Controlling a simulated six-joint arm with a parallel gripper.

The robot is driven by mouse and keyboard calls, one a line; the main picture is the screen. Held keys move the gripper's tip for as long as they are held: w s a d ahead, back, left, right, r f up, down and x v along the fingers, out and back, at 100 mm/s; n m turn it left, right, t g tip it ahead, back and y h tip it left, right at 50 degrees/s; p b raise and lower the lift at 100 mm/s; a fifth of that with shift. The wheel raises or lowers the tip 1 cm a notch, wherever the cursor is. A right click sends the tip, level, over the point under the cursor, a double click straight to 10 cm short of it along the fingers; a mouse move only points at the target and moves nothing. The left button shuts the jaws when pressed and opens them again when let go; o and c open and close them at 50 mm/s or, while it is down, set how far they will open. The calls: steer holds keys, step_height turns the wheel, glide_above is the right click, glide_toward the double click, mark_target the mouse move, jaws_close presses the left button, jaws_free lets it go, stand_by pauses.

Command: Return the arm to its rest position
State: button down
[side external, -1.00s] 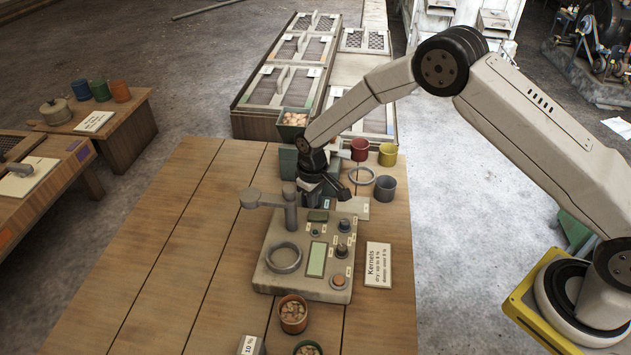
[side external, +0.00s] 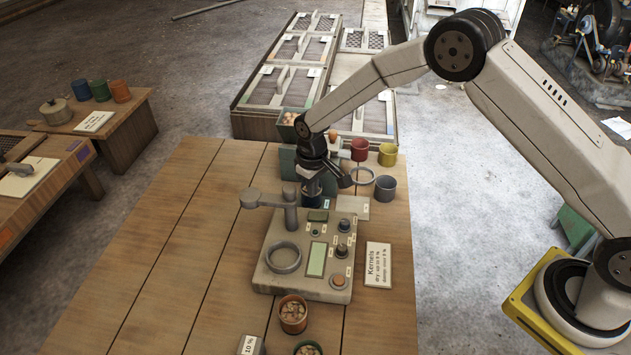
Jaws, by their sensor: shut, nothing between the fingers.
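My gripper (side external: 308,196) hangs pointing down over the back part of the grey machine panel (side external: 278,282), just right of its round-ended swing arm (side external: 262,198). The jaws are small and dark in this view, partly lost against the dark cup behind them, and appear shut with nothing held. I cannot tell how far the tips are above the panel.
Red (side external: 360,149), yellow (side external: 388,153) and grey (side external: 385,187) cups stand at the table's back right. A Kernels card (side external: 377,266) lies right of the panel. A pot of kernels (side external: 293,314) is in front. The table's left half (side external: 170,250) is clear.

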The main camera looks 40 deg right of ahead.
steer(key=shift+r, duration=0.15)
steer(key=s+d+r+m+t, duration=0.1)
steer(key=s+d+r, duration=0.2)
steer(key=s, duration=0.5)
steer(key=s+d+r+m, duration=0.1)
steer(key=s+d+r, duration=0.2)
steer(key=s+r, duration=0.2)
steer(key=s+d+r+m+t, duration=0.1)
steer(key=s+d+r, duration=0.2)
steer(key=s, duration=0.8)
steer(key=shift+s+d+r+t, duration=0.3)
steer(key=shift+d+r, duration=0.1)
steer(key=shift+r, duration=0.35)
